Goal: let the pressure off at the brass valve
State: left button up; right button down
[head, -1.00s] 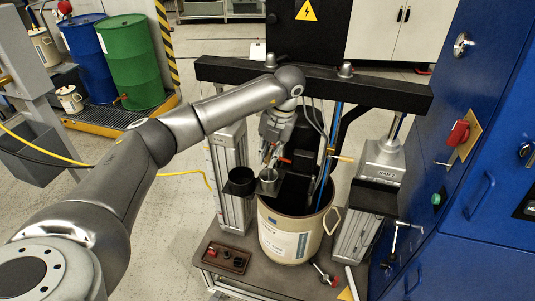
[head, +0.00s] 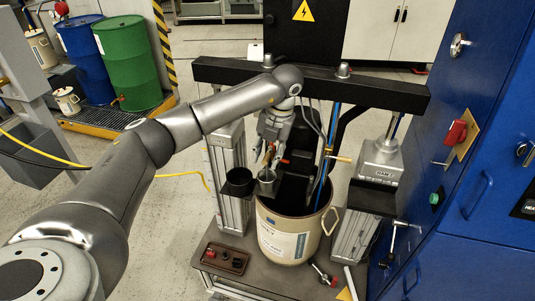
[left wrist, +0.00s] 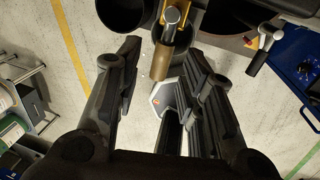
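My left gripper (head: 268,160) points down over the near side of the beige drum (head: 288,232), close above a grey cup (head: 267,187). In the left wrist view its two dark fingers (left wrist: 160,85) stand wide apart with nothing gripped. A brass fitting with a steel end (left wrist: 162,60) shows ahead, between the finger lines, in front of a dark round cup; it looks like the brass valve. In the head view the gripper mostly hides this spot. Another brass piece (head: 341,158) sticks out beside the blue hose, right of the gripper. My right gripper is not in view.
A black cup (head: 238,184) stands left of the grey one. A black crossbeam (head: 220,70) spans above the drum between two columns. A cart top with a small brown tray (head: 226,259) lies in front. Blue cabinets (head: 500,250) close off the right side.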

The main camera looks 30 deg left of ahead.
pick_arm(q)
notch_tip(320, 180, up, 12)
jog(key=d, duration=0.2)
jog(key=shift+w+d+f, duration=0.15)
jog(key=shift+w+f, duration=0.05)
jog(key=shift+w, duration=0.1)
dwell(0.3)
